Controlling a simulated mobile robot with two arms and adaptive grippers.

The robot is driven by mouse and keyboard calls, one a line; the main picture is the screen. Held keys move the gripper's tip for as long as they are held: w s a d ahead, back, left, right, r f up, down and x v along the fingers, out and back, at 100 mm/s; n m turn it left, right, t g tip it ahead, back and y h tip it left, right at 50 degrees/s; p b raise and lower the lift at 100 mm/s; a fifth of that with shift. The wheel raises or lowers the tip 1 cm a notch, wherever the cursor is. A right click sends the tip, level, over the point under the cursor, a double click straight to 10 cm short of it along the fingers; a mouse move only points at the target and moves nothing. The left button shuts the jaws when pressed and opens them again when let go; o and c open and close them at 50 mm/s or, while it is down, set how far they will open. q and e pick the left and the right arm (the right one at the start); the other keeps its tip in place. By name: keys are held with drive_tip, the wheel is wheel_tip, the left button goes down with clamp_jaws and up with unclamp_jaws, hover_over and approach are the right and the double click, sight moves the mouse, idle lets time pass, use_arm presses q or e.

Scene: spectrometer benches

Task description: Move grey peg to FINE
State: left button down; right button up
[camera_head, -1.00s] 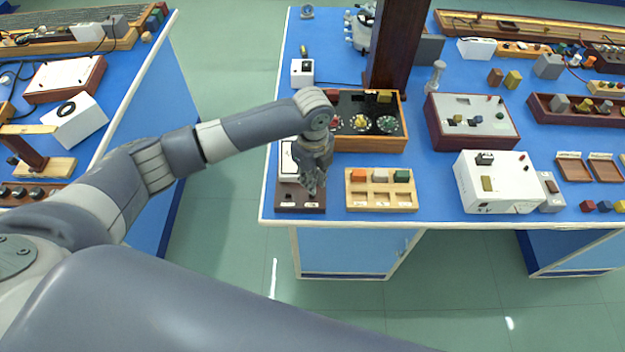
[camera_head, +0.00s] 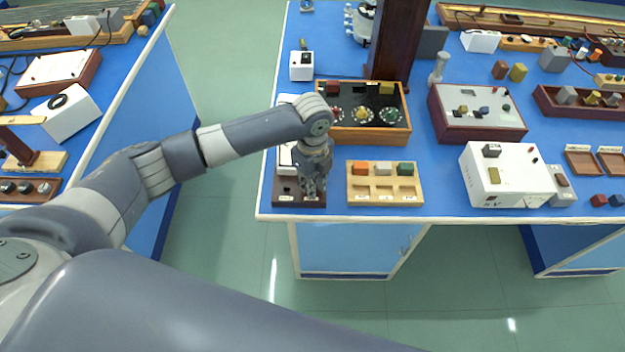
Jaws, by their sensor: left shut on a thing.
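My left gripper (camera_head: 312,184) points down over the right part of a small dark brown box (camera_head: 283,201) at the near left edge of the blue bench. Its fingers are shut on what I take to be the grey peg, which the fingers mostly hide. The box has small pale labels along its front. They are too small to read, so I cannot tell which one says FINE. I cannot tell whether the peg is in a hole or just above one. My right gripper is not in view.
Right of the box is a wooden tray (camera_head: 384,203) with orange, white and green blocks. Behind it stands a black panel with dials (camera_head: 345,108). A dark column (camera_head: 393,45) rises behind that. A white instrument (camera_head: 516,177) stands further right. Green floor lies before the bench.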

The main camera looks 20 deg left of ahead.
use_arm(q)
drive_tip(key=shift+f, duration=0.25)
drive_tip(key=c, duration=1.4)
unclamp_jaws()
drive_tip(key=shift+c, duration=0.2)
wheel_tip(320, 180, up, 12)
